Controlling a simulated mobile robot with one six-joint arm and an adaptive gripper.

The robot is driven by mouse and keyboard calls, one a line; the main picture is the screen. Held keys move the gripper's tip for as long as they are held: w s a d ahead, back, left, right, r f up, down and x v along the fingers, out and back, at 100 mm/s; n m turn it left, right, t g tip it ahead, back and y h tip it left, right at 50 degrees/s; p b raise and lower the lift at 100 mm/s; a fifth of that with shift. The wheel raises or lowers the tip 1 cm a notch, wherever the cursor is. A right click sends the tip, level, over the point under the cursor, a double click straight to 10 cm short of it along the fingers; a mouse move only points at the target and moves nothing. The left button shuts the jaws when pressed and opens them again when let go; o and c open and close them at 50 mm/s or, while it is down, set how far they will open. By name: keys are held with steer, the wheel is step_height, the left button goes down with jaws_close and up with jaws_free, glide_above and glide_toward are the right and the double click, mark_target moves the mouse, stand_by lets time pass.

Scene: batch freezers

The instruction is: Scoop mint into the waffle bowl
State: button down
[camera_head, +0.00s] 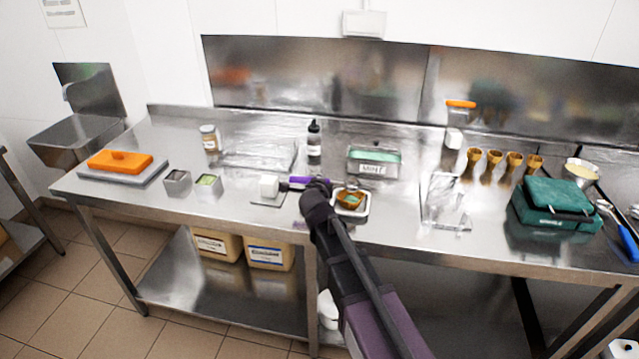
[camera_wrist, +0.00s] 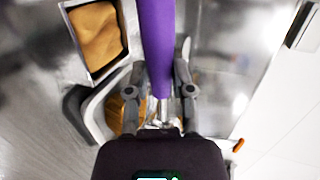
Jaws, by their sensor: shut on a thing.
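My gripper (camera_head: 318,186) is shut on a purple-handled tool (camera_head: 298,180), which I take to be the scoop. In the wrist view the purple handle (camera_wrist: 157,45) runs between the two fingers of my gripper (camera_wrist: 160,92). Its working end is mostly hidden, so I cannot tell whether it carries mint. The brown waffle bowl (camera_head: 350,199) sits in a small white tray (camera_head: 362,213) just right of my gripper. The tub labelled MINT (camera_head: 371,169), with green contents, stands behind the bowl.
A white block-like item (camera_head: 269,186) is left of my gripper. Two small metal containers (camera_head: 177,181) and an orange-lidded item (camera_head: 120,161) stand further left. A dark bottle (camera_head: 314,139) stands behind. Brown cones (camera_head: 493,160) and a green case (camera_head: 556,203) are right.

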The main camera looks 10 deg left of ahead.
steer(key=shift+r+g+p, duration=0.25)
steer(key=shift+g+p, duration=0.15)
steer(key=shift+p, duration=0.35)
steer(key=shift+w+p, duration=0.1)
steer(key=shift+p, duration=0.2)
steer(key=g+p, duration=0.2)
steer(key=p, duration=0.1)
steer(key=shift+w+r+p, duration=0.15)
steer(key=shift+r+p, duration=0.15)
steer(key=shift+r, duration=0.05)
steer(key=g+p, duration=0.1)
steer(key=p, duration=0.1)
steer(key=g+p, duration=0.1)
steer(key=g, duration=0.1)
steer(key=w+g+p, duration=0.1)
steer(key=g+p, duration=0.1)
steer(key=shift+r+m+p, duration=0.3)
steer(key=shift+r, duration=0.05)
steer(key=g+p, duration=0.1)
steer(key=g, duration=0.1)
steer(key=g+p, duration=0.1)
steer(key=shift+w+g, duration=0.35)
steer(key=shift+g, duration=0.05)
steer(key=g, duration=0.4)
steer(key=shift+w, duration=0.4)
steer(key=shift+s+r+g+p, duration=0.15)
steer(key=shift+r+g+p, duration=0.15)
steer(key=shift+r+p, duration=0.9)
